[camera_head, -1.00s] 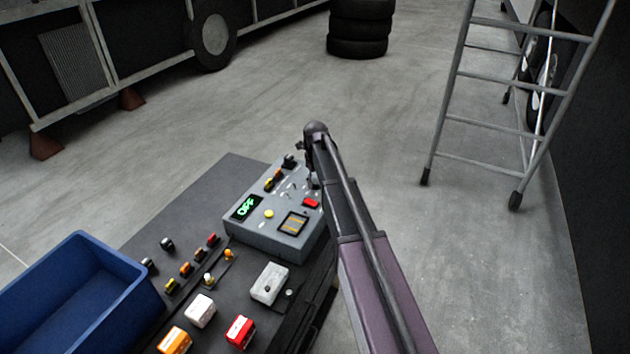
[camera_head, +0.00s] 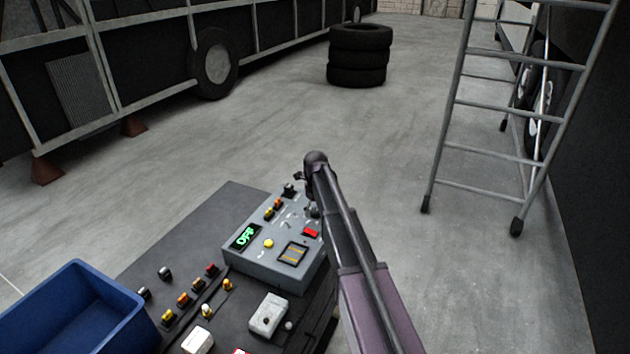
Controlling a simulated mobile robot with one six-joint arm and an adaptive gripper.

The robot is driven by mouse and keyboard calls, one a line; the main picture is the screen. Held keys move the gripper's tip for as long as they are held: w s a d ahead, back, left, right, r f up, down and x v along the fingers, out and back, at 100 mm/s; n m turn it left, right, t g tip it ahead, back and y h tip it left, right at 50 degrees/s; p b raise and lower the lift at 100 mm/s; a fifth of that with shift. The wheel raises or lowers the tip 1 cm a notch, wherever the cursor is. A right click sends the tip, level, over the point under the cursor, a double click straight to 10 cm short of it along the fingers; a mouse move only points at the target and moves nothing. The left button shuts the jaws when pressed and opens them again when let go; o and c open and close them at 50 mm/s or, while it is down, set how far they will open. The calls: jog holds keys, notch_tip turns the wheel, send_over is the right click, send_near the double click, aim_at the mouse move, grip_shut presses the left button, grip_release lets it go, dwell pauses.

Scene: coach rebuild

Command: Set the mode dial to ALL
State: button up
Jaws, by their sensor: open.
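A grey control box (camera_head: 262,270) stands on the dark bench, and its green display (camera_head: 245,237) reads OFF. White marks (camera_head: 287,224) lie on its top face, close to my arm. A black knob (camera_head: 289,190) stands at the box's far edge. I cannot tell for sure which part is the mode dial; my arm covers the box's right side. My gripper (camera_head: 313,208) hangs below the end of my arm, over or beside the box's right part. It is mostly hidden, its fingertips are not clear, and nothing shows held in it. Whether it touches the box cannot be seen.
The box also carries a yellow button (camera_head: 268,243), a red switch (camera_head: 311,232) and a striped panel (camera_head: 292,253). A blue bin (camera_head: 118,318), small coloured parts and a light grey switch box (camera_head: 268,314) are on the bench. A ladder (camera_head: 486,152) and stacked tires (camera_head: 358,55) stand beyond, with clear floor between.

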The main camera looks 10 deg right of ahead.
aim_at(315, 210)
jog(key=n, duration=1.2)
jog(key=shift+n, duration=0.3)
jog(key=n, duration=2.4)
jog(key=shift+n, duration=0.3)
jog(key=n, duration=1.2)
notch_tip(315, 210, up, 14)
jog(key=p, duration=1.3)
jog(key=shift+f+p, duration=0.15)
jog(key=shift+p, duration=0.2)
dwell(0.7)
